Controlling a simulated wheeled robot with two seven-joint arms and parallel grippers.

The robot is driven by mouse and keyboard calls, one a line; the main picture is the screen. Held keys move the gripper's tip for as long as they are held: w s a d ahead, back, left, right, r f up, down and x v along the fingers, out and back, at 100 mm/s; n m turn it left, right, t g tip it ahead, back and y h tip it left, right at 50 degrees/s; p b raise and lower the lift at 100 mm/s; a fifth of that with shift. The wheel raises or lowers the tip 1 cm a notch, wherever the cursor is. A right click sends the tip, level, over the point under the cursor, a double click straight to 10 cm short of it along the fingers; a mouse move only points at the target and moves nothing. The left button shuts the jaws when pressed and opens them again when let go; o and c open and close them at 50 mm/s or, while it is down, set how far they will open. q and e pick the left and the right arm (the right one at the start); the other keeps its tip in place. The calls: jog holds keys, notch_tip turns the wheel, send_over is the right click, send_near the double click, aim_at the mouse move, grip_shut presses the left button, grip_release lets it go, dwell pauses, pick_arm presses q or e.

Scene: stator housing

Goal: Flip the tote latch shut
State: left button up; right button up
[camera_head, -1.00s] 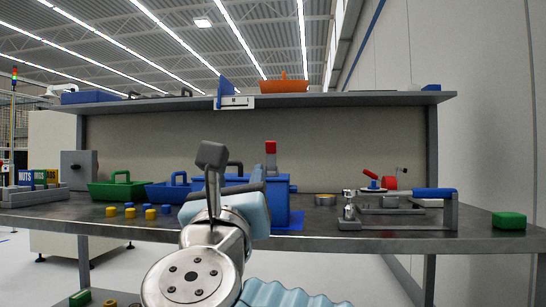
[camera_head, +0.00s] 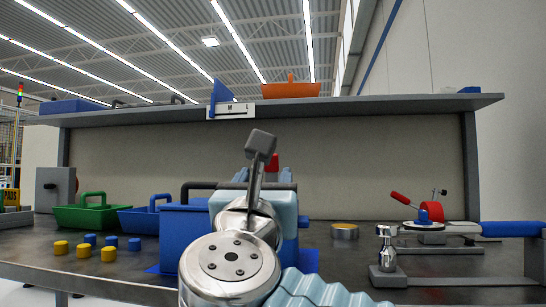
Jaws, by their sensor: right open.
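The blue tote (camera_head: 183,232) stands on the workbench (camera_head: 85,272) in the middle of the view, with a dark handle (camera_head: 200,186) above its rim. A red-tipped part (camera_head: 274,162), possibly the tote's latch lever, stands up behind my gripper. Most of it and much of the tote front are hidden by my right arm. My right gripper (camera_head: 260,146) is in front of the tote, its dark finger pointing up above the rim. It is open and holds nothing visible. I cannot tell whether it touches the tote. My left gripper is not in view.
Green (camera_head: 87,217) and blue (camera_head: 140,222) bins stand to the left, with several small yellow and blue cylinders in front. A round tin (camera_head: 344,231) and a fixture with a red-handled clamp (camera_head: 424,226) are to the right. A shelf (camera_head: 380,104) spans above.

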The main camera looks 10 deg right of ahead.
aim_at(272, 169)
jog(key=p+x, duration=0.2)
jog(key=x, duration=0.9)
jog(key=shift+f, duration=0.1)
jog(key=shift+c, duration=0.3)
grip_shut()
